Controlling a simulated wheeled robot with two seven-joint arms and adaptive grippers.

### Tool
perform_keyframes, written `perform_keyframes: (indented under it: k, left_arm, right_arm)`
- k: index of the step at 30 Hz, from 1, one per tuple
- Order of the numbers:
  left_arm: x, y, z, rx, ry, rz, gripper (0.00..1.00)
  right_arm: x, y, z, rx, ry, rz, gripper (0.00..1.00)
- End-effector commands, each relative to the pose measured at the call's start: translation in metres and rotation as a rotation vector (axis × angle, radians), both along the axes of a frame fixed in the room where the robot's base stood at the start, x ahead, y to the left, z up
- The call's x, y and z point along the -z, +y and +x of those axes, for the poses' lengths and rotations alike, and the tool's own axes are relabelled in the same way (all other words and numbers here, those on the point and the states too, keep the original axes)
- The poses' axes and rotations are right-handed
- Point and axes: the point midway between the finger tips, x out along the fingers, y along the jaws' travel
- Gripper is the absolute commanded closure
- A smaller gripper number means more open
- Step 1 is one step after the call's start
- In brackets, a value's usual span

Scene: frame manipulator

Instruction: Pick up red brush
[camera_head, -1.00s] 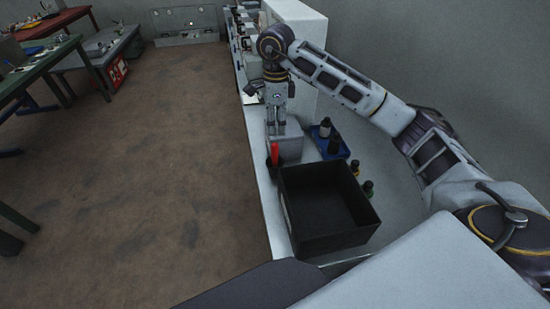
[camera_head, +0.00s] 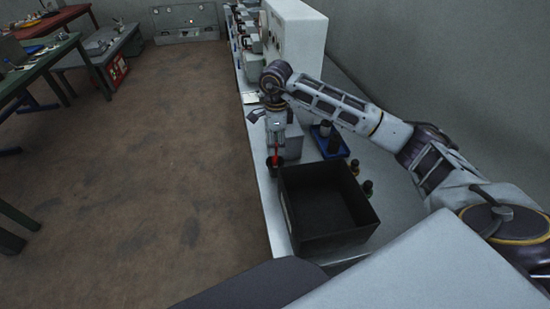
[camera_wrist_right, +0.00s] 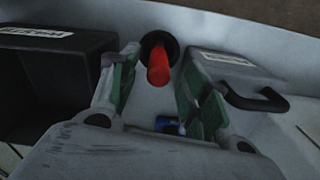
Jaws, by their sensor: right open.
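The red brush (camera_wrist_right: 158,66) stands upright in a small dark round holder (camera_wrist_right: 158,42) on the bench. In the head view the brush (camera_head: 275,153) shows as a thin red handle just under my right gripper (camera_head: 275,147). In the right wrist view my right gripper (camera_wrist_right: 150,88) is open, and the brush handle lies between and slightly beyond its two green-padded fingers. I cannot tell that either finger touches it. My left gripper is not in view.
A black open box (camera_head: 328,243) stands close to the brush on the bench. A grey case with a handle (camera_wrist_right: 232,75) is on the other side. A blue tray with dark bottles (camera_head: 320,131) and small jars (camera_head: 367,188) are nearby.

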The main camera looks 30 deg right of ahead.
Motion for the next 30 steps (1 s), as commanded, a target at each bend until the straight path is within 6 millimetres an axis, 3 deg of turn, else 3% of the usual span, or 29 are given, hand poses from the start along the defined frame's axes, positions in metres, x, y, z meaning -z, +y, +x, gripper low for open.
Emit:
perform_keyframes:
  k: [16,30]
  left_arm:
    - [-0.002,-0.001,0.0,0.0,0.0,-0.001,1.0]
    - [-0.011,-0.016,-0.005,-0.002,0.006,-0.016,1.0]
  right_arm:
    - [0.007,0.001,-0.001,-0.001,0.001,0.002,0.53]
    - [0.049,0.003,-0.002,0.0,0.002,0.001,0.53]
